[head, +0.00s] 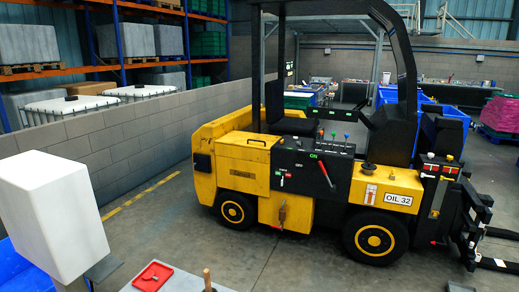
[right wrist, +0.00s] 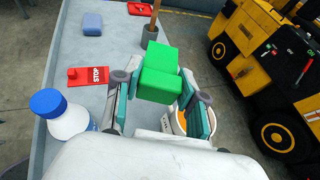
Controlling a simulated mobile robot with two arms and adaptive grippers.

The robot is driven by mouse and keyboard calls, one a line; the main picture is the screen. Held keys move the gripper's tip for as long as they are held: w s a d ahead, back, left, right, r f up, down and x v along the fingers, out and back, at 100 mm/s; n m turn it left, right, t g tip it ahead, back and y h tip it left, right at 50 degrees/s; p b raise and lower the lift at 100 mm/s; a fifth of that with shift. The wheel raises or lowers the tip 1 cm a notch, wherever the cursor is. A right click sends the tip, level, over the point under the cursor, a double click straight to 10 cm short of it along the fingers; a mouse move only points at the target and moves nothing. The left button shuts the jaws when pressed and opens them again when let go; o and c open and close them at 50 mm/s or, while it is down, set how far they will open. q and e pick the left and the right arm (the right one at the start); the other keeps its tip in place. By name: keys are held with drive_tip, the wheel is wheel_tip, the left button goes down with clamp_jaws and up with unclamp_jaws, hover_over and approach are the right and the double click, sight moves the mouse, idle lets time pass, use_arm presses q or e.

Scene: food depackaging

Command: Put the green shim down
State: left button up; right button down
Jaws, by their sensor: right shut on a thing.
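The green shim (right wrist: 160,70) shows in the right wrist view as a bright green, stepped block. My right gripper (right wrist: 156,92) is shut on it, with one finger on each side. The shim is over the grey bench top (right wrist: 118,52) near its right edge; I cannot tell its height above the surface. The head view shows neither the shim nor the right gripper. My left gripper is in neither view.
On the bench are a red STOP tag (right wrist: 88,76), a blue-capped white bottle (right wrist: 62,112), a blue block (right wrist: 92,24), a red tray (head: 153,276) and a wooden handle (head: 207,280). A white bucket (right wrist: 166,122) is partly hidden behind the right finger. A yellow forklift (head: 290,170) stands beyond.

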drive_tip(key=s+d+f+n+g+y+b, duration=0.1)
drive_tip(key=s+d+f+b, duration=0.3)
drive_tip(key=s+d+b, duration=0.3)
drive_tip(key=b, duration=0.5)
drive_tip(key=shift+s+d+n+y, duration=0.25)
drive_tip(key=shift+d+n+y, duration=0.05)
drive_tip(key=shift+d+n, duration=0.1)
drive_tip(key=shift+f+g, duration=0.15)
drive_tip(key=shift+g, duration=0.25)
